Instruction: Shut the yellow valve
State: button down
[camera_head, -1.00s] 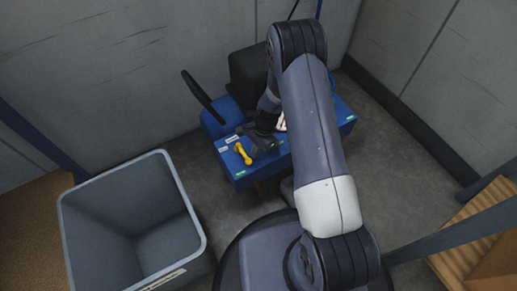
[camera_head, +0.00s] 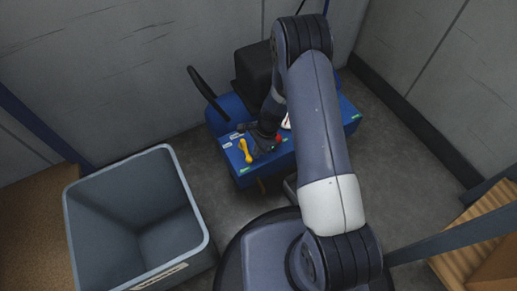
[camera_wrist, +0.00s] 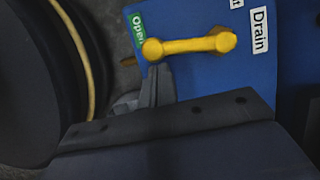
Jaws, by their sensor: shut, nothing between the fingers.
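The yellow valve handle (camera_head: 245,151) is a bar with a rounded knob at each end, on the blue machine (camera_head: 229,128). In the wrist view the handle (camera_wrist: 190,45) lies nearly level, its left end beside a green "Open" label (camera_wrist: 138,28) and its right end near a white "Drain" label (camera_wrist: 260,31). My gripper (camera_head: 262,145) is just right of the handle in the head view. In the wrist view my gripper's fingers (camera_wrist: 152,85) are shut and empty, with tips close below the handle's left end. I cannot tell whether they touch it.
A grey open bin (camera_head: 138,225) stands at the left. A black lever (camera_head: 207,92) sticks up from the machine's left side, and a red part (camera_head: 278,138) shows beside my gripper. Walls close in behind and right.

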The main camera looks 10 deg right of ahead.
aim_at(248, 158)
jog(key=shift+s+a+m, duration=0.4)
jog(key=shift+a+m, duration=0.1)
jog(key=shift+m, duration=0.3)
jog(key=a+m, duration=0.1)
jog(key=m+t, duration=0.1)
jog(key=shift+s+a+m, duration=0.3)
jog(key=shift+s+a, duration=0.05)
jog(key=shift+a, duration=0.05)
jog(key=a+m, duration=0.1)
jog(key=m, duration=0.1)
jog(key=a+m+t, duration=0.1)
jog(key=shift+s+a+m, duration=0.15)
jog(key=shift+a+m, duration=0.1)
jog(key=shift+m, duration=0.15)
jog(key=a+m, duration=0.1)
jog(key=a+m+t+p, duration=0.1)
jog(key=m, duration=0.1)
jog(key=a+m, duration=0.1)
jog(key=shift+w+r+t+h, duration=0.15)
jog(key=shift+w+t+h, duration=0.15)
jog(key=shift+w, duration=0.05)
jog(key=m+p, duration=0.1)
jog(key=a+m+p, duration=0.1)
jog(key=shift+w+a+m, duration=0.1)
jog(key=shift+w+m, duration=0.2)
jog(key=shift+w, duration=0.1)
jog(key=shift+w+a+m+t+h+p, duration=0.4)
jog(key=shift+m+p, duration=0.5)
